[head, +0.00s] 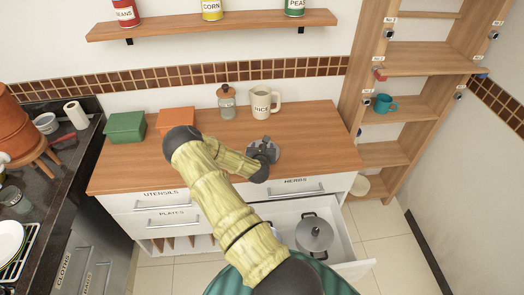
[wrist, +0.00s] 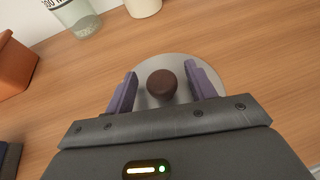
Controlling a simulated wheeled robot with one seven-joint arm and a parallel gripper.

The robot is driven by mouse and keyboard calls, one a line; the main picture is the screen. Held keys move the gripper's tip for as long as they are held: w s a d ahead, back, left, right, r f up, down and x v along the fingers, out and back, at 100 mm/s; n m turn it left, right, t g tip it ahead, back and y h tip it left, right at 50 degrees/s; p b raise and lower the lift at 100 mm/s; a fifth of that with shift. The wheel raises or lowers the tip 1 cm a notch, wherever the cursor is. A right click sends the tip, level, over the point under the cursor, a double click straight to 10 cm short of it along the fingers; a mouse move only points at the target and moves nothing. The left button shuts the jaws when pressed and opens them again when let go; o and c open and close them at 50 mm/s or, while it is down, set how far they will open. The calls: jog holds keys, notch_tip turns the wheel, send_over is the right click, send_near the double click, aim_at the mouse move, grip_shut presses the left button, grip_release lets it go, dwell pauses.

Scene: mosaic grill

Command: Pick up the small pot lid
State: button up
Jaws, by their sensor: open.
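The small pot lid (wrist: 213,75) lies on the wooden counter in the wrist view, a pale grey disc with a dark brown round knob (wrist: 161,84). My gripper (wrist: 160,72) is open above it, with one purple finger on each side of the knob. Small gaps show between the knob and the fingers. In the head view my gripper (head: 265,150) is low over the right part of the counter, and it mostly hides the lid there. A larger grey lidded pot (head: 314,234) sits in the open drawer below.
An orange box (head: 175,120) and a green box (head: 125,127) are at the left. The open drawer (head: 352,268) juts out below the counter. The counter's right end is clear.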

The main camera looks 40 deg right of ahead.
jog(key=shift+w+a, duration=0.1)
jog(key=shift+a, duration=0.05)
jog(key=shift+s+d, duration=0.2)
jog(key=shift+d, duration=0.05)
jog(key=shift+c, duration=0.8)
jog(key=shift+s, duration=0.1)
jog(key=c, duration=1)
jog(key=shift+o, duration=0.2)
jog(key=shift+a, duration=0.1)
jog(key=shift+r, duration=0.1)
jog(key=shift+r, duration=0.2)
notch_tip(320, 180, up, 9)
jog(key=shift+r+b, duration=0.2)
jog(key=shift+b, duration=0.95)
